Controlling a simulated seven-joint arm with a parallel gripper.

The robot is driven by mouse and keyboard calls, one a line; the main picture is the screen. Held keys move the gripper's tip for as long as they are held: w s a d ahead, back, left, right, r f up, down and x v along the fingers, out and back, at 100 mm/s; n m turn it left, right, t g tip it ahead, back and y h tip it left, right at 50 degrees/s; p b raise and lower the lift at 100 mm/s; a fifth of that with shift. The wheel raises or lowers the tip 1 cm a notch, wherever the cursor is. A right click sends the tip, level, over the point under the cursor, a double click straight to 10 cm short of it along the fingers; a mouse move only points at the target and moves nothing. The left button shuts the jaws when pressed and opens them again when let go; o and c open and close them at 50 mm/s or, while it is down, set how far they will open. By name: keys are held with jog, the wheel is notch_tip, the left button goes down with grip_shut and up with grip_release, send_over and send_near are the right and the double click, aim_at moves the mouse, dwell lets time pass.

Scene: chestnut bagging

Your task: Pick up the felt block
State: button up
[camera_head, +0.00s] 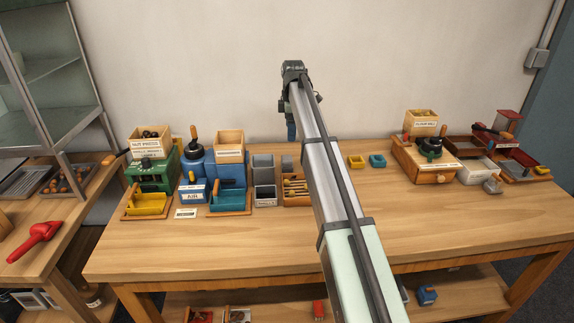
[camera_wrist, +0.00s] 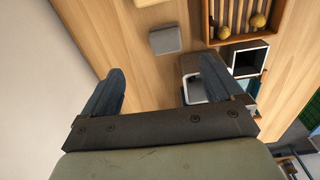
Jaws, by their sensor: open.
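A small grey block with rounded corners, which looks like the felt block (camera_wrist: 165,40), lies flat on the table in the wrist view. In the head view the felt block (camera_head: 287,162) sits behind the slotted wooden tray. My gripper (camera_head: 291,131) hangs over the back of the table in the head view, its fingers pointing down. In the wrist view my gripper (camera_wrist: 163,70) is open and empty, its two dark fingers spread wide. The block shows beyond the fingertips, apart from them. The height of the gap is hard to tell.
A slotted wooden tray (camera_head: 297,200) with chestnuts and a dark open box (camera_wrist: 264,57) are close to the block. A grey bin (camera_head: 263,161) stands left of it. The wall is close behind.

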aim_at(288, 158)
jog(key=shift+g, duration=0.3)
jog(key=f, duration=0.5)
jog(key=s+a+f, duration=0.1)
jog(key=f, duration=0.2)
jog(key=shift+f, duration=0.3)
jog(key=shift+w+f, duration=0.2)
jog(key=shift+f, duration=1.25)
jog(key=shift+w+f, duration=0.15)
jog(key=shift+f, duration=1.3)
jog(key=shift+c, duration=0.2)
jog(key=c, duration=1.2)
notch_tip(288, 158, up, 10)
jog(key=shift+r, duration=0.1)
